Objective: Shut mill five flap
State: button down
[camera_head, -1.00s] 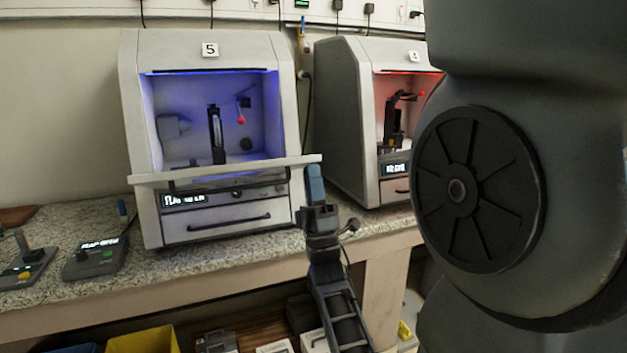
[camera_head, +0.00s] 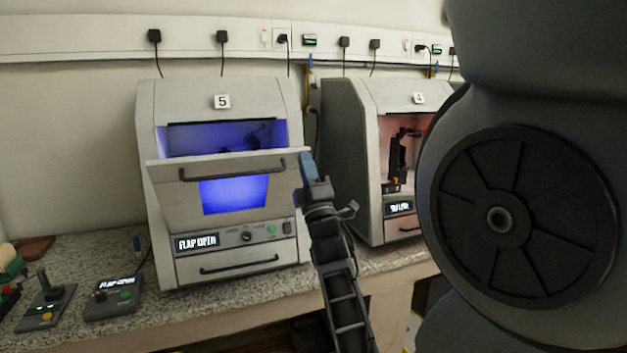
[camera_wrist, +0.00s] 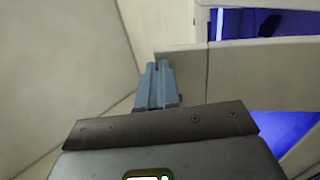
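Mill five (camera_head: 222,125) is the grey cabinet labelled 5 in the head view, with a blue-lit chamber. Its flap (camera_head: 172,196) is a pale panel with a dark bar handle (camera_head: 235,171) and a window. The flap is tilted up and leans outward, leaving a gap at the top of the opening. The mill's display (camera_head: 197,243) reads FLAP OPEN. My gripper (camera_head: 307,168) has its blue fingers together at the flap's right edge. In the wrist view the fingers (camera_wrist: 156,84) are beside the flap's end (camera_wrist: 182,72); whether they touch it cannot be told.
Mill 4 (camera_head: 345,135) stands close on the right, its chamber lit red. A small control box (camera_head: 112,298) reading FLAP OPEN and a joystick box (camera_head: 45,312) lie on the speckled bench (camera_head: 215,300) at left.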

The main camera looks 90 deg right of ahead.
jog(key=x, duration=0.3)
jog(key=f+x, duration=0.1)
jog(key=x, duration=0.2)
jog(key=d+x, duration=0.1)
jog(key=x, duration=0.2)
jog(key=shift+w+d+f, duration=0.1)
jog(key=shift+w+f, duration=0.05)
jog(key=shift+w, duration=0.15)
jog(key=w+d+r+b, duration=0.1)
jog(key=w+d+b, duration=0.2)
jog(key=d, duration=0.6)
jog(key=shift+w+r, duration=0.35)
jog(key=shift+w, duration=0.05)
jog(key=shift+d, duration=0.15)
